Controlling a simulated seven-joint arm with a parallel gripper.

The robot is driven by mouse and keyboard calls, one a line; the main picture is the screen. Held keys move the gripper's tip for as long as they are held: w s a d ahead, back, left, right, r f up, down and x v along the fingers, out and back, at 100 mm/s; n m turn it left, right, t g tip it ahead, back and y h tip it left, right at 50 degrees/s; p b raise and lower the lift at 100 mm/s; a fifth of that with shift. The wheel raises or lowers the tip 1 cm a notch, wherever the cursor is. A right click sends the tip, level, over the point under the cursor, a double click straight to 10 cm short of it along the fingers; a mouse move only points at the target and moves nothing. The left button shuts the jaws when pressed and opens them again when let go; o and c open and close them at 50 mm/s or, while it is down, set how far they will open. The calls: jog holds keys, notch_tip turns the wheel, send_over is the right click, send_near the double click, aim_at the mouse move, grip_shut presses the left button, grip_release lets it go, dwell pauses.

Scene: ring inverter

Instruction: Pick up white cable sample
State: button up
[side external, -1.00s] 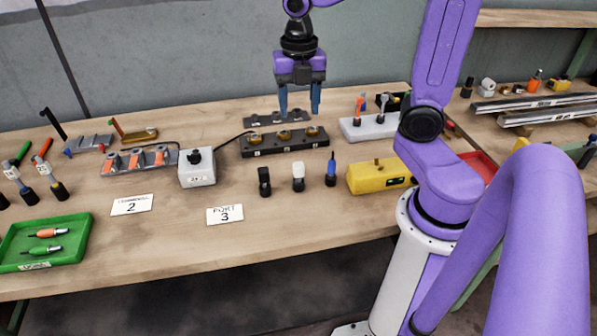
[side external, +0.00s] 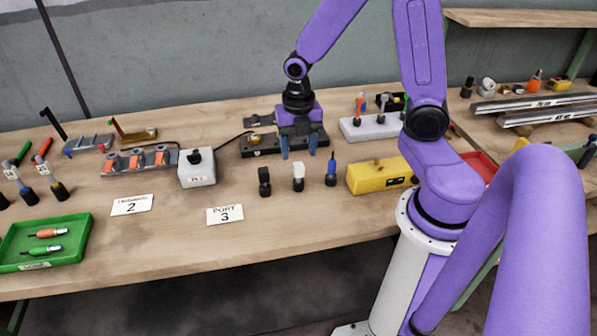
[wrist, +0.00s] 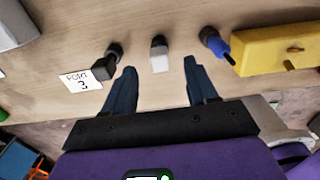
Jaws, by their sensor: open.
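The white cable sample (side external: 298,177) stands upright on the wooden table, with a white upper part and a dark lower part. It stands between a black sample (side external: 264,182) and a blue sample (side external: 331,172). My gripper (side external: 298,150) is open and empty, above and slightly behind the white sample in the side view. In the wrist view, the white sample (wrist: 159,55) shows beyond the gap between my open fingers (wrist: 160,82), apart from both. The black sample (wrist: 106,64) and blue sample (wrist: 215,46) lie to its left and right there.
A yellow block (side external: 370,177) stands right of the samples. A grey box (side external: 197,170) with a black knob stands to the left. A dark fixture (side external: 259,143) is partly hidden behind my gripper. The table in front, by the "PORT 3" card (side external: 225,215), is clear.

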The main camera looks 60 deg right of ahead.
aim_at(299, 164)
jog(key=shift+s+a+f, duration=0.1)
jog(key=shift+a+f, duration=0.05)
jog(key=shift+f, duration=0.85)
jog(key=shift+s+a+f, duration=0.1)
jog(key=shift+a+f, duration=0.05)
jog(key=shift+f, duration=1.55)
jog(key=c, duration=1)
